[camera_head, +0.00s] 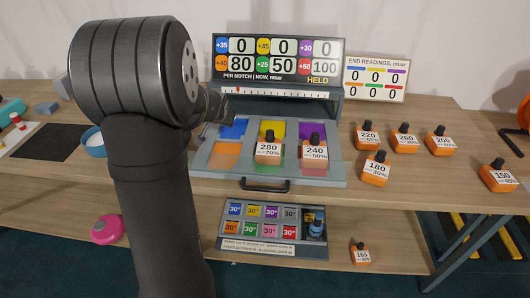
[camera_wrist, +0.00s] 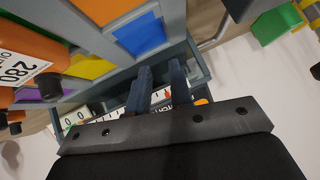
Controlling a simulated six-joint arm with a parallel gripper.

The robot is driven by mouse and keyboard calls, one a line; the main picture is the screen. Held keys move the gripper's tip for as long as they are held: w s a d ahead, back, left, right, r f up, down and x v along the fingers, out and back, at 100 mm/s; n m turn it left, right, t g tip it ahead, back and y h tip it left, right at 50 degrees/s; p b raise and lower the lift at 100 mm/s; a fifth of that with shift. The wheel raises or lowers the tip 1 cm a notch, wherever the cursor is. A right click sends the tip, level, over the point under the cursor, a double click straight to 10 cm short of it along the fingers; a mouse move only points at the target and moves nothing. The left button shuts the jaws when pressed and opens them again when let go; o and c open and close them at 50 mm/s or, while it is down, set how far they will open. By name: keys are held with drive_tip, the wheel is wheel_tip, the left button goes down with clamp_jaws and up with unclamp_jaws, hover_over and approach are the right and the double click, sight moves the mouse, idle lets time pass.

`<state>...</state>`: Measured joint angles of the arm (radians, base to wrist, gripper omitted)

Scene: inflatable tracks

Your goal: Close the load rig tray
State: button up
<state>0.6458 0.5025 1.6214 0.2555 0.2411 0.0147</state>
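The load rig (camera_head: 325,108) stands on the table with its grey tray (camera_head: 331,181) slid out toward me. The tray has blue, yellow, purple, orange, green and red panels and a dark handle (camera_head: 265,185) on its front edge. Orange weights marked 280 (camera_head: 268,149) and 240 (camera_head: 315,148) stand on it. My gripper (camera_head: 226,112) is at the tray's back left corner, partly hidden by my arm. In the wrist view its fingers (camera_wrist: 161,85) are apart with nothing seen between them, beside the tray frame (camera_wrist: 174,18) and blue panel (camera_wrist: 140,34). Contact cannot be told.
Several orange weights stand right of the rig, including 180 (camera_head: 376,168) and 150 (camera_head: 498,175). A readings board (camera_head: 374,78) stands behind. A lower shelf holds a case (camera_head: 228,243) of small blocks and a weight (camera_head: 360,252). A blue bowl (camera_head: 94,143) is at left.

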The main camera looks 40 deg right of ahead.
drive_tip(key=s+d+r+m, duration=0.1)
drive_tip(key=s+d+m, duration=0.1)
drive_tip(key=s, duration=0.1)
drive_tip(key=s+d+r+m+h, duration=0.1)
drive_tip(key=s+d+r+m, duration=0.1)
drive_tip(key=s+d, duration=0.1)
drive_tip(key=s+d+r+m, duration=0.1)
drive_tip(key=s+d+m, duration=0.1)
drive_tip(key=s+d, duration=0.1)
drive_tip(key=shift+s+r+m+h, duration=0.25)
drive_tip(key=shift+m+h, duration=0.15)
clamp_jaws()
drive_tip(key=s+d+m, duration=0.2)
drive_tip(key=s+m, duration=0.5)
drive_tip(key=s, duration=0.2)
drive_tip(key=s+a+f+m+g, duration=0.1)
drive_tip(key=s+a+f+m, duration=0.3)
drive_tip(key=s+m, duration=0.6)
drive_tip(key=s+a+f+m, duration=0.2)
drive_tip(key=s+a+m, duration=0.5)
drive_tip(key=m, duration=0.4)
approach(295, 177)
drive_tip(key=x, duration=0.4)
drive_tip(key=shift+f, duration=0.6)
drive_tip(key=shift+w+d, duration=0.5)
